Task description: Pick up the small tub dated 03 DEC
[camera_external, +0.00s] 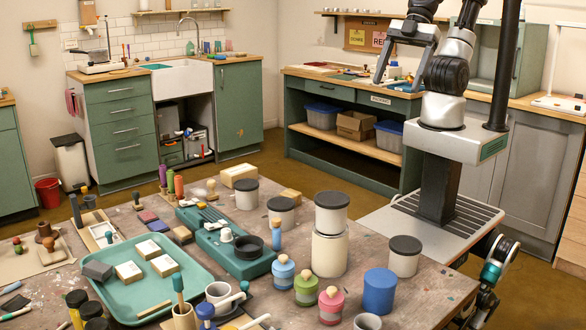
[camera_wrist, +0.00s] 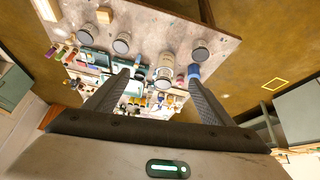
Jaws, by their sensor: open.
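Several pale tubs with dark lids stand on the worktable: one at the back left (camera_external: 246,196), one beside it (camera_external: 281,216), a small one stacked on a larger tub (camera_external: 330,216), and one at the right (camera_external: 404,260). No date is legible on any of them, so I cannot tell which is 03 DEC. In the wrist view, round tubs show at the left (camera_wrist: 85,38), near it (camera_wrist: 122,43) and at the right (camera_wrist: 200,50). My gripper (camera_external: 399,82) is open and empty, high above and beyond the table; its fingers also frame the wrist view (camera_wrist: 160,76).
The larger lower tub (camera_external: 329,254) bears the stacked one. A blue cylinder (camera_external: 379,292), small coloured jars (camera_external: 306,289), a teal tray (camera_external: 150,300) and a teal case (camera_external: 225,240) crowd the table. Some bare tabletop (camera_external: 440,285) lies at the right.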

